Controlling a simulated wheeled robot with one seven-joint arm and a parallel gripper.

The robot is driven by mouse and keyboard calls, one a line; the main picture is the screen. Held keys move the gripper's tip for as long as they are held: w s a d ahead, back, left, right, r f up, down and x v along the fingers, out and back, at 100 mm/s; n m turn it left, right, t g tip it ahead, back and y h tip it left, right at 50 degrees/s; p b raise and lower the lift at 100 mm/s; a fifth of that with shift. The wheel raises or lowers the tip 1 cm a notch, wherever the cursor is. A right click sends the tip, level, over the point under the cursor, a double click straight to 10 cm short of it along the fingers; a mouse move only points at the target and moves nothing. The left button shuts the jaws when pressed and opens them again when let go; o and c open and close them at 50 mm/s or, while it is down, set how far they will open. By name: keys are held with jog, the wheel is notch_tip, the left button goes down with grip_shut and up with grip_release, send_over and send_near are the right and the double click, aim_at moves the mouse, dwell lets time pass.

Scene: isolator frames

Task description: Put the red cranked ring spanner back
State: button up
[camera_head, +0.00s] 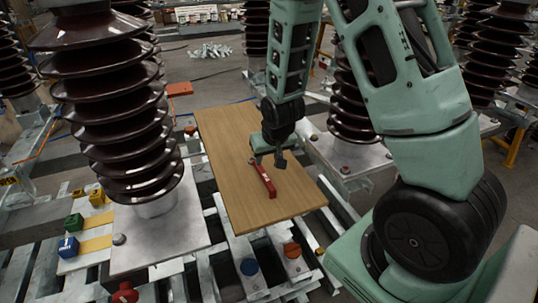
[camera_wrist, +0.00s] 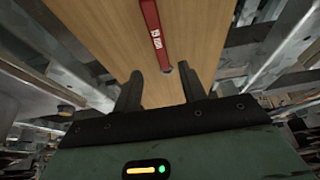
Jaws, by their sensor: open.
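The red spanner (camera_head: 264,181) lies on a wooden board (camera_head: 228,152), its long axis running toward the near edge. In the wrist view the spanner (camera_wrist: 153,32) shows as a red bar with white markings and a dark end near my fingers; its ring ends and crank are not clear. My gripper (camera_head: 268,161) is open, above the board at the far end of the spanner. In the wrist view the fingers of my gripper (camera_wrist: 160,80) stand apart, one on each side of the spanner's line, with nothing held between them. I cannot tell the exact height gap.
Tall brown ribbed insulators (camera_head: 115,105) stand left and right of the board. Green (camera_head: 73,222), blue (camera_head: 68,247) and yellow (camera_head: 97,197) blocks sit at the left. Blue (camera_head: 249,267) and orange (camera_head: 292,250) round caps lie below the board's near edge. Most of the board is bare.

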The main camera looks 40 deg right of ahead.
jog(key=s+a+r+n+g+y, duration=0.1)
jog(key=s+a+r+n, duration=0.2)
jog(key=a, duration=0.4)
jog(key=s+a+r+n+y, duration=0.1)
jog(key=s+a+r, duration=0.25)
jog(key=a, duration=0.45)
jog(key=s+a+r+n+g, duration=0.1)
jog(key=s+a+r+n, duration=0.2)
jog(key=s, duration=0.6)
jog(key=s+a+r+n+g, duration=0.2)
jog(key=s+a+r, duration=0.3)
jog(key=s, duration=0.4)
jog(key=shift+a+n, duration=0.8)
jog(key=shift+n, duration=0.1)
